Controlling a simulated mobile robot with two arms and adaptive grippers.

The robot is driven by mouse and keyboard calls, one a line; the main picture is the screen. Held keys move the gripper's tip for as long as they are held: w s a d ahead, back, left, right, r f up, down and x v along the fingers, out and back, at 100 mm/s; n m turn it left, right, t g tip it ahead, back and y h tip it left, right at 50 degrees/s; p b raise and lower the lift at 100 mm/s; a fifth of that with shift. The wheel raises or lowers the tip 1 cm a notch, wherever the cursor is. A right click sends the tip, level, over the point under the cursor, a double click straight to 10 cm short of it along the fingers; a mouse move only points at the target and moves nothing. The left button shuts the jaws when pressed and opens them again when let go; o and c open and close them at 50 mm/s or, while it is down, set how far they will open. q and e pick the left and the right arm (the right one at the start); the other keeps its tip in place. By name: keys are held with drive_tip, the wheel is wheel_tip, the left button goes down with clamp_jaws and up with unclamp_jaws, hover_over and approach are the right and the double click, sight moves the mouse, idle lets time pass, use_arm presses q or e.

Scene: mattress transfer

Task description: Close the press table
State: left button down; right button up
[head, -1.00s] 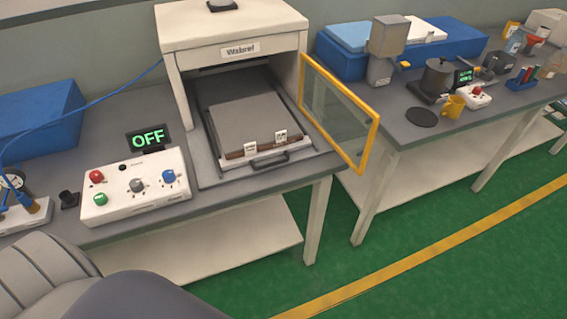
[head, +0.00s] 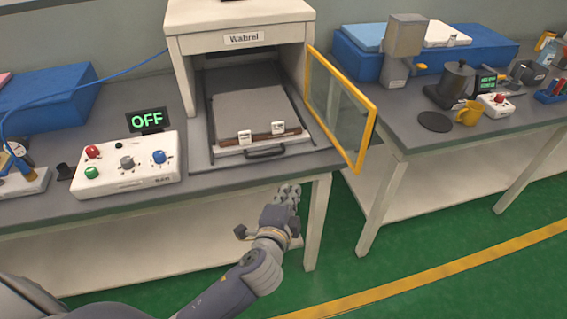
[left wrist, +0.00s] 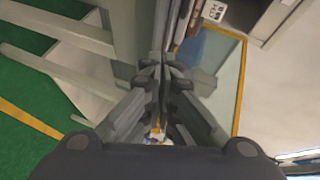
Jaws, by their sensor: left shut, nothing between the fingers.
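The press (head: 240,41) is a white housing on a grey workbench. Its press table (head: 252,105), a grey sliding plate on rails, is pulled out at the front. A black handle (head: 265,153) is on its front edge, with a brown strip (head: 268,135) and two white tags above it. A yellow-framed clear door (head: 340,105) stands swung open on the right. My left gripper (head: 290,190) is shut and empty, in front of the bench edge, below and slightly right of the handle, apart from it. In the left wrist view its fingers (left wrist: 158,105) are together. My right gripper is not in view.
A second bench (head: 400,150) with a pot and yellow mug (head: 469,112) stands to the right. Green floor is clear in front.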

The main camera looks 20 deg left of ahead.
use_arm(q)
wheel_tip(320, 180, up, 2)
drive_tip(key=p, duration=0.1)
hover_over(288, 168)
drive_tip(key=s+d, duration=0.2)
drive_tip(key=d, duration=0.1)
drive_tip(key=f, duration=0.1)
drive_tip(key=shift+w+a+f+t+p, duration=0.35)
drive_tip(key=shift+w+a, duration=0.25)
drive_tip(key=shift+a, duration=0.3)
drive_tip(key=shift+w+a+f, duration=0.3)
drive_tip(key=shift+w+a, duration=0.1)
drive_tip(key=shift+a, duration=0.2)
